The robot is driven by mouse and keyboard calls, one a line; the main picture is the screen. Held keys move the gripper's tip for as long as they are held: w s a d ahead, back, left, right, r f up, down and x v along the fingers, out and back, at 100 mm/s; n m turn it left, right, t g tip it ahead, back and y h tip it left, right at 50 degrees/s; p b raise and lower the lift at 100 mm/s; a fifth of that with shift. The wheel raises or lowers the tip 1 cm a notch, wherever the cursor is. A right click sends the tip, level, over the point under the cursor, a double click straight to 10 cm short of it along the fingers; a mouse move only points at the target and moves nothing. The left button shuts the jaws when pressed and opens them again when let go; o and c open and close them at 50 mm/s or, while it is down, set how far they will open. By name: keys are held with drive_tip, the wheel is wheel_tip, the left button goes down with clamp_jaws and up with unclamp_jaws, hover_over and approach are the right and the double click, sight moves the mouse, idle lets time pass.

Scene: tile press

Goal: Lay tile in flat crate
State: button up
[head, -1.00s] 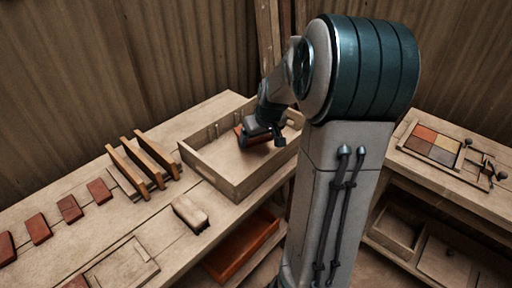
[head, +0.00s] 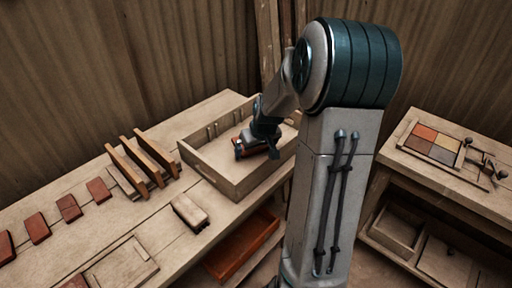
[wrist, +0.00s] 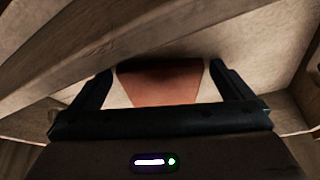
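A red-brown tile (head: 256,151) is between the two fingers of my gripper (head: 256,153), inside the walls of the flat wooden crate (head: 232,184). In the wrist view the tile (wrist: 162,84) fills nearly all the space between the dark fingers (wrist: 162,82), one along each side. My gripper appears shut on it. The tile is low over the crate floor; whether it touches the floor I cannot tell. My gripper hides part of the tile in the head view.
Several red tiles (head: 69,208) lie in a row at the left of the bench. A slatted wooden rack (head: 143,160) and a pale wooden block (head: 190,213) stand left of the crate. A second bench at right holds a palette of coloured squares (head: 434,143).

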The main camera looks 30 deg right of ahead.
drive_tip(key=shift+r, duration=0.3)
drive_tip(key=p+v, duration=0.1)
drive_tip(key=v, duration=1.1)
drive_tip(key=shift+g, duration=0.6)
drive_tip(key=s+a, duration=0.2)
drive_tip(key=a, duration=0.1)
drive_tip(key=s+a, duration=0.3)
drive_tip(key=a, duration=0.1)
drive_tip(key=s+a, duration=0.2)
drive_tip(key=a, duration=0.1)
drive_tip(key=shift+s+a+r, duration=0.3)
drive_tip(key=shift+s+r, duration=0.05)
drive_tip(key=shift+r, duration=0.05)
drive_tip(key=s+a+f, duration=0.1)
drive_tip(key=s+a, duration=0.4)
drive_tip(key=s, duration=0.4)
drive_tip(key=shift+s+g, duration=0.3)
drive_tip(key=shift+a, duration=0.15)
drive_tip(key=shift+c, duration=0.3)
